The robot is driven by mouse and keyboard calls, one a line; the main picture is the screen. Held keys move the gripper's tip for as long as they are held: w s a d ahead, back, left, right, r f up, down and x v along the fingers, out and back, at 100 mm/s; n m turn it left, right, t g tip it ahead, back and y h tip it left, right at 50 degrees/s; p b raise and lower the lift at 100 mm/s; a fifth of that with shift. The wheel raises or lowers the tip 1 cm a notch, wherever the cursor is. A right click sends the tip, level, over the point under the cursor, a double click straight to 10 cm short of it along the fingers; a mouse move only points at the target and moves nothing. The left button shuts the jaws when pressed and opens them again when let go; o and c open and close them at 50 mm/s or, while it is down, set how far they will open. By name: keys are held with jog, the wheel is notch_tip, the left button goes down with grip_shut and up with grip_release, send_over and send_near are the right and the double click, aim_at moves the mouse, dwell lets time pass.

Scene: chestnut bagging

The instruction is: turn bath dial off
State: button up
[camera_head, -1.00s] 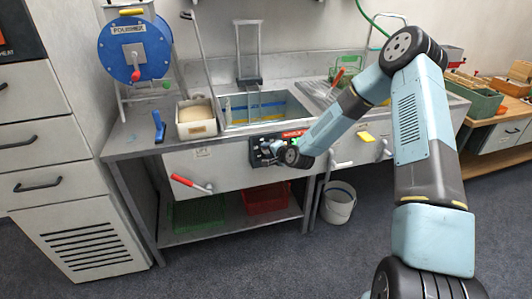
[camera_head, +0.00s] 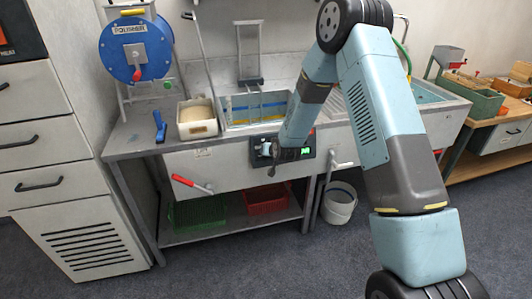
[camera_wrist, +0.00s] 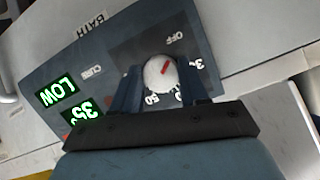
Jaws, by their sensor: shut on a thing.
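The bath dial (camera_wrist: 158,86) is a round white knob with a red mark, on a dark panel (camera_wrist: 110,60) labelled BATH in the wrist view. Its red mark points between the OFF label (camera_wrist: 176,37) and the 30 label. My gripper (camera_wrist: 160,84) is shut on the dial, one dark finger on each side. The green display (camera_wrist: 58,91) reads LOW, and another beside it reads 35, partly cut off by my gripper. In the head view the panel (camera_head: 308,142) is on the sink's front, with my gripper (camera_head: 265,150) at its left part; the dial is hard to make out there.
A red-handled lever (camera_head: 192,184) sticks out from the front left of the panel. The sink basin (camera_head: 238,119) is above it. A white box (camera_head: 197,130) and a blue tool stand on the counter's left. A bucket (camera_head: 339,207) stands on the floor.

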jog(key=n+h, duration=0.1)
jog(key=n, duration=0.2)
jog(key=shift+a+n+h, duration=0.1)
jog(key=shift+n+h, duration=0.3)
dwell(0.3)
jog(key=o, duration=1.1)
jog(key=shift+c, duration=0.2)
jog(key=shift+r, duration=0.15)
jog(key=v, duration=1.3)
jog(key=shift+s, duration=0.4)
